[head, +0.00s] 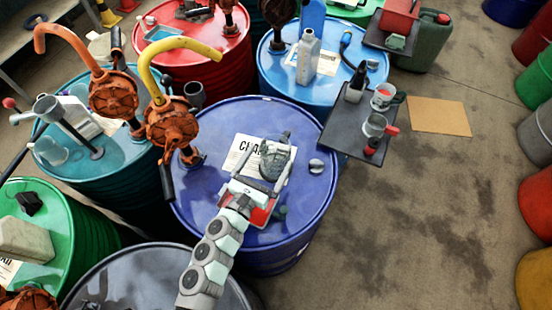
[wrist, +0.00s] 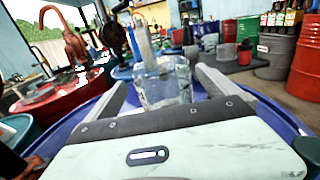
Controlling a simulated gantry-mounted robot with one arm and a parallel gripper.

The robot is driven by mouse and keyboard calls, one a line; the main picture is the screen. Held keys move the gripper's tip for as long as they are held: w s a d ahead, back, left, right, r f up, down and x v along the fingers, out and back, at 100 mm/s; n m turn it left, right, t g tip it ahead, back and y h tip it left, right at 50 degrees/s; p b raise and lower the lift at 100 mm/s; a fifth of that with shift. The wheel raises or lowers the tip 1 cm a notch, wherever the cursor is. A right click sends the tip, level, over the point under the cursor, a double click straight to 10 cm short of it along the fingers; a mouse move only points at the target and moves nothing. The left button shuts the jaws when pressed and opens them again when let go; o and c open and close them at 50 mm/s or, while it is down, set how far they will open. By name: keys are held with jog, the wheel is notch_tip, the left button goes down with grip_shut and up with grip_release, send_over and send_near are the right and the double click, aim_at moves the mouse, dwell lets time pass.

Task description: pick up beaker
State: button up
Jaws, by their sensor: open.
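A clear, greyish beaker (head: 276,160) stands on the lid of the dark blue drum (head: 205,210), beside a printed paper label. In the wrist view the see-through beaker (wrist: 162,84) is straight ahead, between my two fingers. My gripper (head: 274,152) is open, reaching over the drum lid with one finger on each side of the beaker. In the wrist view the fingers look close to the beaker's sides; I cannot tell whether either touches it. My gripper partly hides the lid and the label.
An orange hand pump with a yellow spout (head: 170,120) stands at the lid's left edge. A dark side tray (head: 343,138) with cups and a bottle juts out at the right. A light blue drum (head: 275,80) holding a grey jug (head: 307,55) is behind.

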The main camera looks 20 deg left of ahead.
aim_at(282, 137)
jog(key=w, duration=0.3)
jog(key=w+p, duration=0.1)
jog(key=shift+w+d+r, duration=0.2)
jog(key=shift+d+r, duration=0.05)
jog(key=shift+r, duration=0.1)
jog(key=shift+w, duration=0.45)
jog(key=shift+f, duration=0.1)
jog(key=shift+c, duration=0.6)
jog(key=c, duration=1.8)
